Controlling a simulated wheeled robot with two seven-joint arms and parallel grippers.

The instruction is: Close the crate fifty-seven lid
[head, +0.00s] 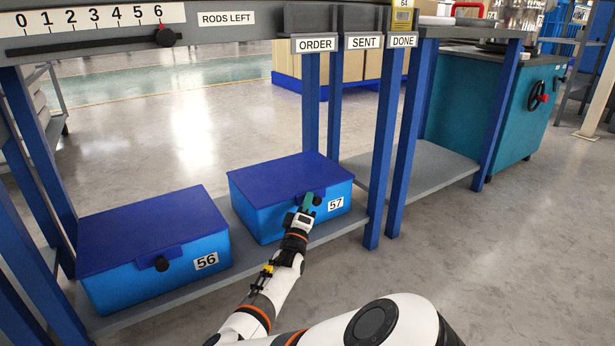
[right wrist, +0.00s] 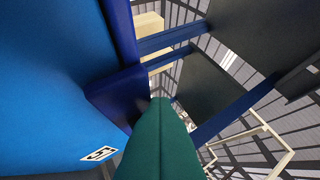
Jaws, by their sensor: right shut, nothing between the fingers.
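Crate fifty-seven (head: 262,218) is a light blue box with a white "57" label, standing on the low shelf. Its dark blue lid (head: 285,172) lies flat over the top, with no gap that I can make out. A dark knob (head: 317,200) shows at its front, beside my right gripper (head: 307,203). The right gripper's teal fingers are shut and empty, at the lid's front flap. In the right wrist view the shut fingers (right wrist: 160,102) point up beside the lid's dark blue edge (right wrist: 117,98), with the crate wall (right wrist: 45,90) at left. Whether they touch is unclear. My left gripper is out of view.
Crate fifty-six (head: 120,285), with its lid down, stands at left on the same shelf (head: 345,225). Blue posts (head: 385,140) rise beside crate fifty-seven. A counter with "ORDER", "SENT" and "DONE" signs is above. The floor at right (head: 480,260) is clear.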

